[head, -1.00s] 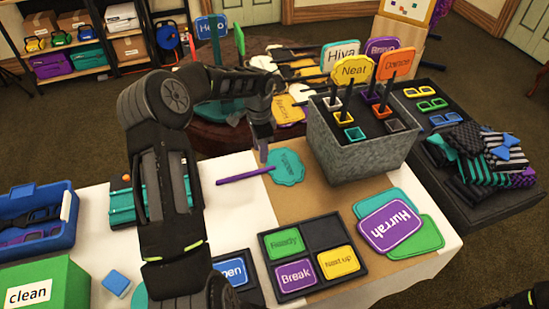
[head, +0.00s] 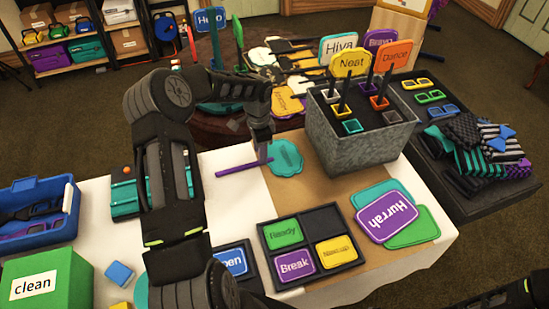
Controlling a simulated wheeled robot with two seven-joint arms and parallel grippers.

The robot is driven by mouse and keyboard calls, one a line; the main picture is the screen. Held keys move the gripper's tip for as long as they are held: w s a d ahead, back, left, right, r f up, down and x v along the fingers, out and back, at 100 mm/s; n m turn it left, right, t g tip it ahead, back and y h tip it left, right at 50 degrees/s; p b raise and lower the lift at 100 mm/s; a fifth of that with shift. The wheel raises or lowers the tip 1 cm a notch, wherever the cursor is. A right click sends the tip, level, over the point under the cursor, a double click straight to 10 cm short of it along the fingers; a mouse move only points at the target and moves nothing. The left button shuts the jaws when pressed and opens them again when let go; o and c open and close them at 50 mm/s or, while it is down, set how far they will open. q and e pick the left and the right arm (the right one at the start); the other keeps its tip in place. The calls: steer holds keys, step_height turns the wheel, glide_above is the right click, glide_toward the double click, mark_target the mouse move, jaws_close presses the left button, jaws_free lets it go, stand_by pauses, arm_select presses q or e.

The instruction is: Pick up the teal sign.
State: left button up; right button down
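The teal sign (head: 288,156) lies flat on the brown strip of the table, with its purple handle (head: 236,168) pointing left over the white cloth. The lettering on it is too small to read. My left gripper (head: 262,155) points down, its fingertips at the handle close to the sign's plate. The fingers show edge-on, so I cannot tell whether they are open or shut on the handle. My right gripper is not in view; only a dark part of my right arm shows at the bottom right corner.
A grey box (head: 362,150) with upright signs stands right of the teal sign. In front lie a black sign tray (head: 328,268) and the purple Hurrah sign (head: 387,216). A blue bin (head: 68,198) and green clean box (head: 75,265) stand at left.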

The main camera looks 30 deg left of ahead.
arm_select(q)
steer(key=shift+f+p, duration=0.35)
steer(key=shift+f, duration=1.4)
steer(key=shift+f, duration=0.2)
jaws_close()
